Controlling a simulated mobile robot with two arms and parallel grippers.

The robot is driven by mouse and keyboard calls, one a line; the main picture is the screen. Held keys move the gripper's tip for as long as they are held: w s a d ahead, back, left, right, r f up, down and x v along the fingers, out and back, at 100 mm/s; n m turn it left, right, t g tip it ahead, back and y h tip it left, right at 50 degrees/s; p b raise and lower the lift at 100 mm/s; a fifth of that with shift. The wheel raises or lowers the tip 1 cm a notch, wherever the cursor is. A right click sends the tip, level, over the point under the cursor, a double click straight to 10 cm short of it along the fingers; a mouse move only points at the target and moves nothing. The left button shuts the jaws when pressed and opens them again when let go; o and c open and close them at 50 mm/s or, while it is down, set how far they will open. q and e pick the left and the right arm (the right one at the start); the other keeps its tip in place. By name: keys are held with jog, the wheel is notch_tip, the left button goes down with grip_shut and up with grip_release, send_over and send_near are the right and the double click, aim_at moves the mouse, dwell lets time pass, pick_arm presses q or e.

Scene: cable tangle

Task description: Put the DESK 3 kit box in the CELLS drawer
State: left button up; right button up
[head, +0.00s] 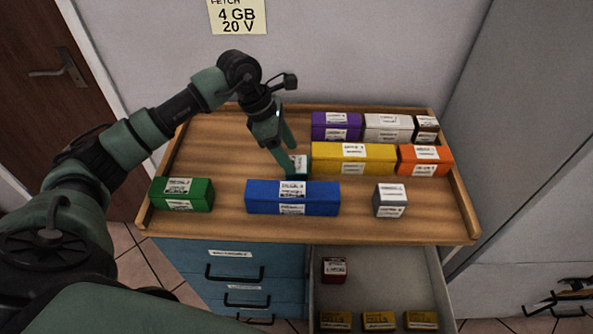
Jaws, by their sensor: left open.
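Several labelled kit boxes stand on the wooden top: green (182,195), blue (291,199), grey (390,201), yellow (353,158), orange (425,161), purple (336,126), white (388,128) and brown (426,129). Their labels are too small to read surely, so I cannot tell which is DESK 3. My left gripper (288,161) is open, pointing down behind the blue box, beside a small teal box (301,164) partly hidden by it. An open drawer (388,285) at lower right holds a red box (335,269) and several yellow boxes (378,320); I cannot read its name.
The wooden top has raised side edges (462,205). Closed blue drawers (232,272) with black handles are at lower left. A note (237,16) hangs on the wall. Bare wood lies at the top's left and centre; the open drawer's middle is free.

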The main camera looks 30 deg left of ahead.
aim_at(295, 163)
pick_arm(q)
jog(key=x, duration=0.3)
jog(key=shift+s+d+p, duration=0.15)
jog(key=shift+d+p, duration=0.1)
jog(key=shift+p, duration=0.1)
jog(key=shift+f, duration=0.25)
pick_arm(e)
jog(key=d, duration=0.1)
jog(key=d+r, duration=0.1)
jog(key=shift+d+r, duration=0.15)
jog(key=shift+d, duration=0.25)
